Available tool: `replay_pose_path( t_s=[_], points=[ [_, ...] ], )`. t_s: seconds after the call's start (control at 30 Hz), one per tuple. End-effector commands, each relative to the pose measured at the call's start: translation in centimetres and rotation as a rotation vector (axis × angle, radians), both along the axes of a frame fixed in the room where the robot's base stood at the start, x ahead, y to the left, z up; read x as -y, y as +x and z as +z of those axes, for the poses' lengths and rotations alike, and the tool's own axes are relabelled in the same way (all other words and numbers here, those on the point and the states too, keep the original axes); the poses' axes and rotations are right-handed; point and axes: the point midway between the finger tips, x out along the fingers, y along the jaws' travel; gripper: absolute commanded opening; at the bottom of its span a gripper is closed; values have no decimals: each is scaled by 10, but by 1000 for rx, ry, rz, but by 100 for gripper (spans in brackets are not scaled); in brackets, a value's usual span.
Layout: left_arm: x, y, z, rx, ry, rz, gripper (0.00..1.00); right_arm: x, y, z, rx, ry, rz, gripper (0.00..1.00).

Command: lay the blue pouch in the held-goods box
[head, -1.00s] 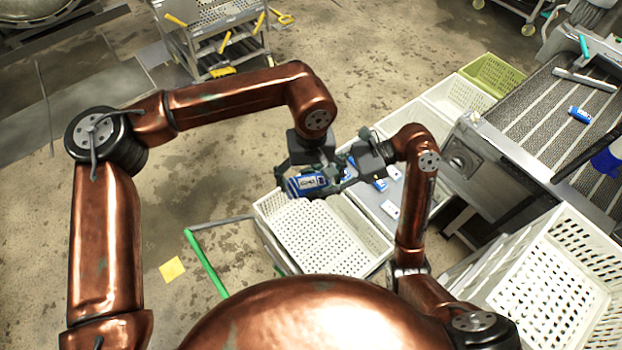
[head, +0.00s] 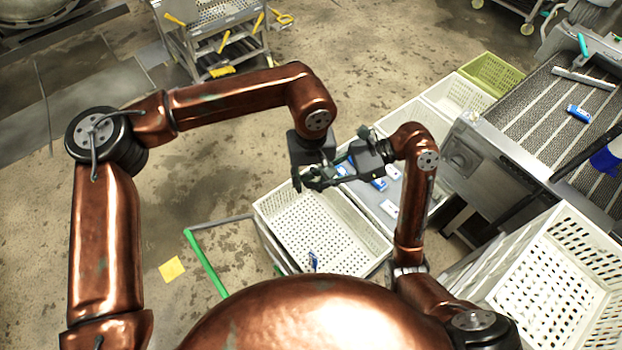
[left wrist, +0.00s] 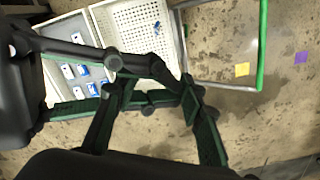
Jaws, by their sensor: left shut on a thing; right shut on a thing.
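The blue pouch (head: 313,260) stands or leans at the near end inside a white perforated box (head: 268,222), out of both grippers. It also shows in the left wrist view (left wrist: 156,26). No label marks this as the held-goods box. My left gripper (head: 312,181) is above the box's far end, with no pouch in it. My right gripper (head: 337,176) comes in from the right and meets it. Their dark green fingers cross in the left wrist view, and each seems shut on the other's finger; the exact contact is hard to see.
A grey-white tray (head: 412,215) with several blue and white pouches adjoins the box on the right. A conveyor (head: 545,100) carries another blue pouch (head: 578,113). A tall white crate (head: 545,260) stands at the near right. Open floor lies to the left.

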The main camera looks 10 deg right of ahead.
Motion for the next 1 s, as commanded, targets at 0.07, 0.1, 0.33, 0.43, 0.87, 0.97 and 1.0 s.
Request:
replay_pose_path(
  t_s=[0.07, 0.1, 0.33, 0.43, 0.87, 0.97, 1.0],
  points=[
    [-4, 2, 2, 2, 7, 4, 38, 4, 1, -5, -6, -11, -5, 0],
    [-4, 2, 2, 3, 8, 4, 40, 5, 1, -5, -7, -13, -5, 0],
    [-3, 3, 4, 5, 3, 5, 56, 5, 0, -7, -10, -17, -5, 0],
    [-1, 3, 5, 6, -1, 5, 63, 4, 0, -7, -11, -17, -4, 0],
    [2, 2, 7, 7, -10, 4, 93, 2, -2, -8, -15, -15, 4, 0],
    [2, 2, 7, 7, -10, 3, 99, 2, -2, -8, -15, -14, 4, 0],
    [2, 2, 7, 7, -10, 3, 100, 2, -2, -8, -15, -14, 5, 0]
  ],
)
